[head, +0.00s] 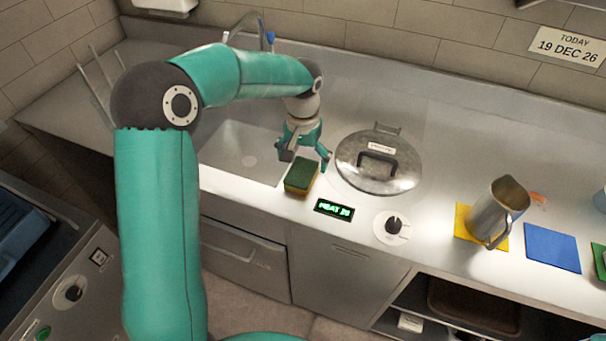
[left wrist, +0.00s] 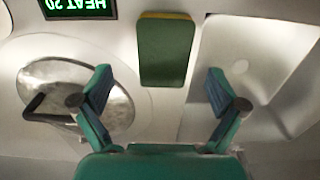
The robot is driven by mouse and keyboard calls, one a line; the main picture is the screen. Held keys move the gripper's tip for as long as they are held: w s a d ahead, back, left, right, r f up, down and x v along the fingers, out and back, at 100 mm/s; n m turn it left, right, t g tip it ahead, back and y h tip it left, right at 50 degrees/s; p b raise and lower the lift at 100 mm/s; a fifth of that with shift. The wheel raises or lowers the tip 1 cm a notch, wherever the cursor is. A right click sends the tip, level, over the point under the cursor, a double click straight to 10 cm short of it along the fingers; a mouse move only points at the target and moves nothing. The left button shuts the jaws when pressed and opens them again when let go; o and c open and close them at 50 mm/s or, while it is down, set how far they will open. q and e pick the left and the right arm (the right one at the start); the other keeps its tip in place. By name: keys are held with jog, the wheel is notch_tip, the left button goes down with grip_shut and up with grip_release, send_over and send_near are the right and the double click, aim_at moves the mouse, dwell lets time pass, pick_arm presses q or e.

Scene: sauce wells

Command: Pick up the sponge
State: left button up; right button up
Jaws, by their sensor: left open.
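The sponge (head: 301,178) is green on top with a yellow layer below. It lies on the steel counter near the front edge, between the sink and the lidded round well. In the left wrist view the sponge (left wrist: 165,50) is beyond the fingertips, roughly midway between them. My left gripper (head: 305,160) is open and empty, just behind and above the sponge in the head view. Its two spread fingers also show in the left wrist view (left wrist: 165,88). I see no contact with the sponge. My right gripper is not in view.
The sink (head: 235,150) is left of the sponge. A lidded well (head: 378,162) is close on the right. A "HEAT 20" display (head: 334,210) and a knob (head: 393,225) sit in front. A metal pitcher (head: 495,212) stands at a yellow mat (head: 466,222); a blue mat (head: 552,248) lies beyond.

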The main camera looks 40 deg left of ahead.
aim_at(301, 173)
pick_arm(q)
jog(key=f, duration=0.1)
jog(key=f+p, duration=0.1)
jog(key=f, duration=0.2)
jog(key=shift+s+a+f+p, duration=0.1)
jog(key=shift+a+f+p, duration=0.15)
jog(key=shift+a+p, duration=0.1)
jog(key=shift+d+f, duration=0.1)
jog(key=shift+f, duration=0.35)
jog(key=shift+c, duration=0.2)
jog(key=c, duration=0.8)
